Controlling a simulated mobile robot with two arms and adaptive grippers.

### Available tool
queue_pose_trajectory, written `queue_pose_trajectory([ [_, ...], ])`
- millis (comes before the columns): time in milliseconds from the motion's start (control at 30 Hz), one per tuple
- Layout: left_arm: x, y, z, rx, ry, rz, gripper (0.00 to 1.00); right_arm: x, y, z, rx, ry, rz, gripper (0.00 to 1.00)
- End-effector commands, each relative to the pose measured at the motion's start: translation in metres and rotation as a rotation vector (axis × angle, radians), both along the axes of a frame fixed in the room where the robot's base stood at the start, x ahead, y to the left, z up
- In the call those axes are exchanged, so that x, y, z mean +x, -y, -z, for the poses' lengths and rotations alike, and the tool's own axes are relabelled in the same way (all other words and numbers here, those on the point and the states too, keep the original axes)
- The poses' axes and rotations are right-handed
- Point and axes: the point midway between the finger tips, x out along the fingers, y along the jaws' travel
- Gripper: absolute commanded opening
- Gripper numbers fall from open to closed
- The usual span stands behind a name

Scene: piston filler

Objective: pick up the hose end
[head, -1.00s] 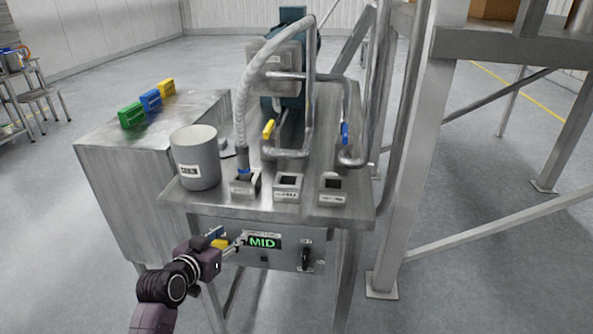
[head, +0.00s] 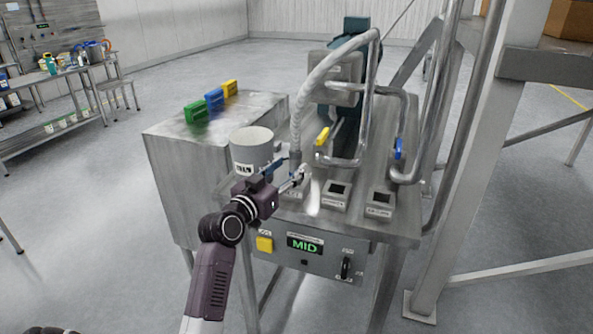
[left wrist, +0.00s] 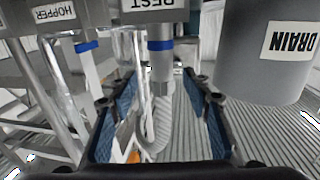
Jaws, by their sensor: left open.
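The ribbed pale hose (head: 318,85) arches from the machine down to a holder at the table's front left. In the left wrist view, which is upside down, the hose end (left wrist: 161,68) is a grey fitting with a blue band at the holder labelled REST (left wrist: 155,8). My left gripper (head: 301,176) is at the hose end, partly covering it and the holder in the head view. In the left wrist view its blue-padded fingers (left wrist: 160,88) are open, one on each side of the hose, with visible gaps. My right gripper is out of view.
A grey DRAIN container (head: 252,148) stands close beside my left gripper. A HOPPER holder (left wrist: 54,10) is on the other side. Yellow (head: 322,136) and blue (head: 398,149) valve handles are behind. A panel reading MID (head: 305,245) is below the tabletop.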

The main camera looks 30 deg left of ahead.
Motion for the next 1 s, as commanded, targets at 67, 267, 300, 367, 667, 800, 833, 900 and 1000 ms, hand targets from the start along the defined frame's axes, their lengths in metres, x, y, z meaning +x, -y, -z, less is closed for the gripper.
queue_pose_trajectory([
  [67,0.008,-0.001,-0.003,-0.003,-0.002,0.001,0.44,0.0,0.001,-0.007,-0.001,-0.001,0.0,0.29],
  [267,0.033,-0.005,-0.002,-0.003,-0.002,0.001,0.44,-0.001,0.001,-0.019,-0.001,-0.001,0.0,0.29],
  [300,0.037,-0.005,-0.002,-0.002,-0.001,0.0,0.44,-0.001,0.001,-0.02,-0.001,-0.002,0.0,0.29],
  [367,0.042,-0.005,-0.002,-0.002,-0.001,0.001,0.44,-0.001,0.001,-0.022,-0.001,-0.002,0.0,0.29],
  [667,0.047,-0.006,0.001,0.0,-0.002,0.001,0.44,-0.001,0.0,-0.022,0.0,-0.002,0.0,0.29],
  [800,0.047,-0.006,0.001,0.0,-0.002,0.001,0.36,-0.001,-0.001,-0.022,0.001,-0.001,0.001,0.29],
  [833,0.047,-0.006,0.001,0.0,-0.002,0.001,0.32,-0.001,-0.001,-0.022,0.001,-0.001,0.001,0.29],
  [900,0.047,-0.006,0.001,0.0,-0.002,0.001,0.25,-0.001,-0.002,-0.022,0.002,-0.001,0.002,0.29],
  [1000,0.047,-0.006,0.001,0.0,-0.002,0.001,0.14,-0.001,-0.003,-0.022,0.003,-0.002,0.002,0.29],
])
